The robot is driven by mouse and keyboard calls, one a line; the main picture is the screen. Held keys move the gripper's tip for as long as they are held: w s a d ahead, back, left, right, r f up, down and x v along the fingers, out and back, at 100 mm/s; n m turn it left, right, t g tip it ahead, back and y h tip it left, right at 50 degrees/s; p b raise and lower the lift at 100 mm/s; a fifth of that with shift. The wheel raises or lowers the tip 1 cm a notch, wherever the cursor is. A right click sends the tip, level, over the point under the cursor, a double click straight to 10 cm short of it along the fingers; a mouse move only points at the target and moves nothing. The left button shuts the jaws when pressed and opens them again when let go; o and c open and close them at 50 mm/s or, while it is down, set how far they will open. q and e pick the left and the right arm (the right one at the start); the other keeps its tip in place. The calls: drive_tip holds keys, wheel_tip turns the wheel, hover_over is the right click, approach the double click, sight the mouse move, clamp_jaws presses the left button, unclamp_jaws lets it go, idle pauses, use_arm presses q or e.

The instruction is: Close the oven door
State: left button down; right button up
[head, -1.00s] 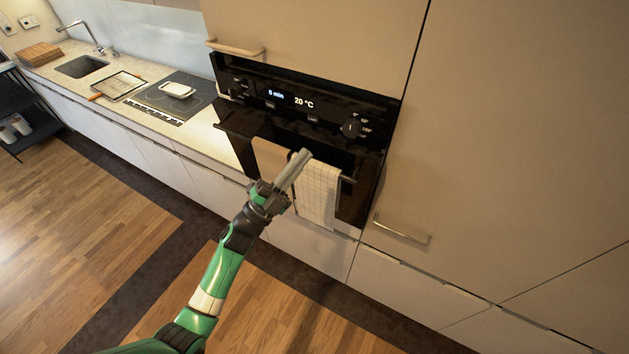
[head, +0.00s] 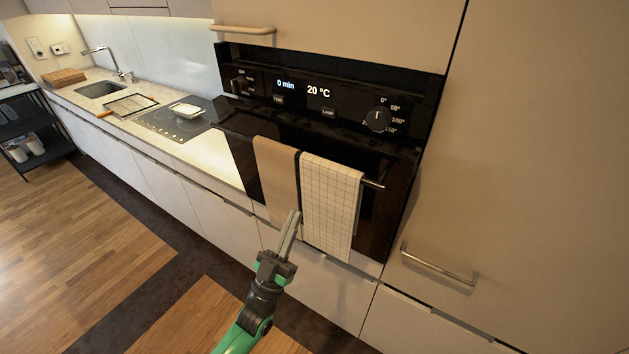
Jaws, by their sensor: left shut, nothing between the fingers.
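The black built-in oven has a control panel (head: 318,95) reading 20 °C, with the oven door (head: 381,218) below it. The door's top edge stands out from the panel, so the door looks slightly ajar. A bar handle (head: 373,184) crosses the door. A tan towel (head: 277,178) and a white checked towel (head: 330,200) hang over it. My left gripper (head: 294,213) is shut and empty, its fingers pointing up. Its tips overlap the lower part of the towels in the picture; I cannot tell whether they touch. My right gripper is not in view.
A tall cabinet with a metal handle (head: 439,264) stands right of the oven. Another handle (head: 243,30) sits above it. Left is a counter with a cooktop (head: 169,124), white dish, tray and sink (head: 98,89). The wooden floor (head: 60,240) in front is open.

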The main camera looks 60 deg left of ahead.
sight(315, 181)
use_arm(q)
drive_tip(key=w+a+r, duration=0.1)
drive_tip(key=w, duration=0.1)
drive_tip(key=w+a+r, duration=0.1)
drive_tip(key=w+r, duration=0.1)
drive_tip(key=w, duration=0.1)
drive_tip(key=w+a+r, duration=0.1)
drive_tip(key=w+r, duration=0.1)
drive_tip(key=w, duration=0.1)
drive_tip(key=shift+a+r+p, duration=0.15)
drive_tip(key=shift+a+p, duration=0.15)
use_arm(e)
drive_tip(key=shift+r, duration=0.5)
